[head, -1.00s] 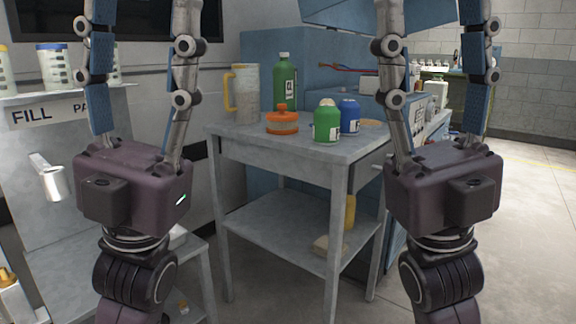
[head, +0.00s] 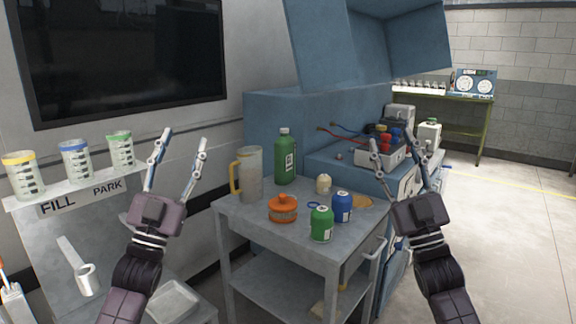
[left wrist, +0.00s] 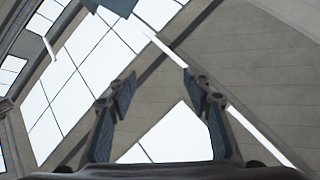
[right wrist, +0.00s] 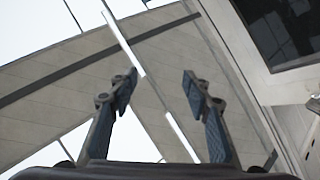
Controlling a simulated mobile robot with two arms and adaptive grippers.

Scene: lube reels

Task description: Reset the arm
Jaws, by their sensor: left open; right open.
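My left gripper (head: 183,138) points upward in the head view, in front of the wall and left of the small grey table. Its fingers are apart with nothing between them. In the left wrist view its fingers (left wrist: 155,85) stand open against the ceiling and skylights. My right gripper (head: 419,160) also points upward, in front of the blue machine at the right of the table. Its fingers are spread and empty. In the right wrist view its fingers (right wrist: 157,88) are open against the ceiling. Neither gripper touches anything.
Measuring cups (head: 75,162) stand on the FILL PARK shelf at left. Open floor (head: 510,220) lies at right.

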